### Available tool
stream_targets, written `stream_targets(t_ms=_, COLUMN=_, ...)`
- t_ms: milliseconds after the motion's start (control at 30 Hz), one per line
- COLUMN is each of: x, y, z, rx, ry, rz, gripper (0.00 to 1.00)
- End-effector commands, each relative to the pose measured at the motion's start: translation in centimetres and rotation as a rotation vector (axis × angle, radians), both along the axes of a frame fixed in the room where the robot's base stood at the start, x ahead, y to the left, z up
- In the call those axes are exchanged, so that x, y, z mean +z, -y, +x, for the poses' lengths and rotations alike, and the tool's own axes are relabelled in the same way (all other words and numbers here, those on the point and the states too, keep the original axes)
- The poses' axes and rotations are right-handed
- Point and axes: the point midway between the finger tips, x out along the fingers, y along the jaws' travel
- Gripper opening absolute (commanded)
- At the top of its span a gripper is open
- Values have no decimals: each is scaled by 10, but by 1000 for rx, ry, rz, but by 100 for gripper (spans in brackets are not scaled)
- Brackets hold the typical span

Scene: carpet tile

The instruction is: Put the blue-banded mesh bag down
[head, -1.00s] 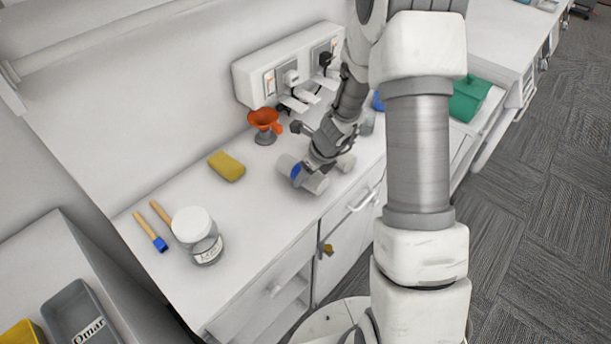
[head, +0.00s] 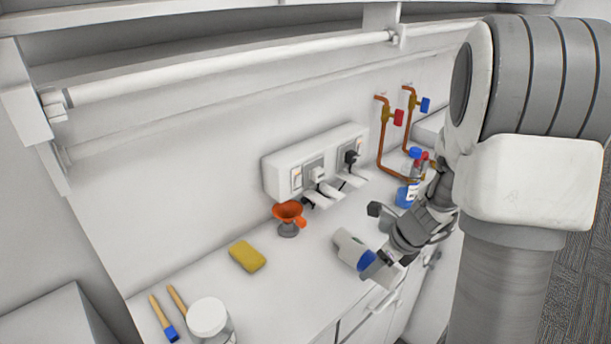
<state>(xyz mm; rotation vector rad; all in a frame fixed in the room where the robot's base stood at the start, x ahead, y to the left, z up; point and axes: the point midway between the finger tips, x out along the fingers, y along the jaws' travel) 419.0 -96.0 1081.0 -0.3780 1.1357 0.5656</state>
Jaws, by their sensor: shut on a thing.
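The blue-banded mesh bag (head: 349,247) is a pale grey roll with a blue band, seen in the head view over the front part of the white counter (head: 300,284). My gripper (head: 382,250) is at its right end and shut on it. My own gripper and wrist hide part of the bag. I cannot tell whether the bag touches the counter or hangs just above it.
Brushes (head: 163,318) and a white-lidded jar (head: 208,317) are nearer. A socket box (head: 318,160), copper pipes (head: 384,135) and a blue bottle (head: 405,194) stand behind.

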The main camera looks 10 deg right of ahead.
Motion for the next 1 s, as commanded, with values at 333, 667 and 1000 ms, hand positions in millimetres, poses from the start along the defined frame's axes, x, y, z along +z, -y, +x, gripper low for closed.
stream_targets(t_ms=333, x=-11, y=-32, z=12, rx=507, ry=-1, rz=2, gripper=7)
stream_targets(t_ms=667, x=-27, y=-72, z=16, rx=1321, ry=-3, rz=2, gripper=7)
stream_targets(t_ms=1000, x=-39, y=-92, z=15, rx=2093, ry=-4, rz=2, gripper=7)
